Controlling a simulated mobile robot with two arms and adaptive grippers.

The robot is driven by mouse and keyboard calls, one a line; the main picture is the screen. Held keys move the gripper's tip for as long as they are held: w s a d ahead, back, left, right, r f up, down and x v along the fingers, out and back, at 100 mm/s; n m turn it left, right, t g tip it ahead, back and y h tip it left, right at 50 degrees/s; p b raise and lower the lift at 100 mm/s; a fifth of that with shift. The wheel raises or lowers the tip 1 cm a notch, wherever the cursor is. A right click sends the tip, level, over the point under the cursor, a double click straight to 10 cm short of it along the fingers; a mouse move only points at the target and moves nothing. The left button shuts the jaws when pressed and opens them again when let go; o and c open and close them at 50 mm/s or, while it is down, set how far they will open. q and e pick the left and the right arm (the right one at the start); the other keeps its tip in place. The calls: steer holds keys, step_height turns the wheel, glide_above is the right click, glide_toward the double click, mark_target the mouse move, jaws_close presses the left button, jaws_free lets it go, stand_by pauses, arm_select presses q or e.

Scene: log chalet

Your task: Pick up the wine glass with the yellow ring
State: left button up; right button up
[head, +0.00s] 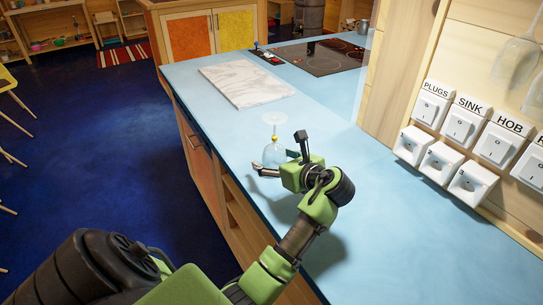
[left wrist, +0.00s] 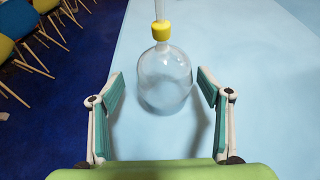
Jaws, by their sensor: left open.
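The wine glass with the yellow ring (head: 273,155) stands upside down on the blue counter (head: 360,210), bowl down and foot up. Its yellow ring is on the stem just above the bowl. In the left wrist view the clear bowl (left wrist: 164,80) is centred, with the ring (left wrist: 161,32) above it; the foot is out of that view. My left gripper (head: 279,161) is low over the counter at the glass. In the left wrist view its open fingers (left wrist: 161,84) are on either side of the bowl, with a gap on each side. My right gripper is not in view.
A marble board (head: 246,80) lies farther back on the counter, before a black hob (head: 318,57). Switches (head: 463,127) line the wall at right, with hanging clear glasses (head: 516,60) above. The counter's left edge is close to the glass.

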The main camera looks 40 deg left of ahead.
arm_select(q)
steer(key=shift+w+a+f, duration=0.1)
steer(key=shift+w, duration=0.2)
steer(key=shift+d, duration=0.2)
steer(key=c, duration=1)
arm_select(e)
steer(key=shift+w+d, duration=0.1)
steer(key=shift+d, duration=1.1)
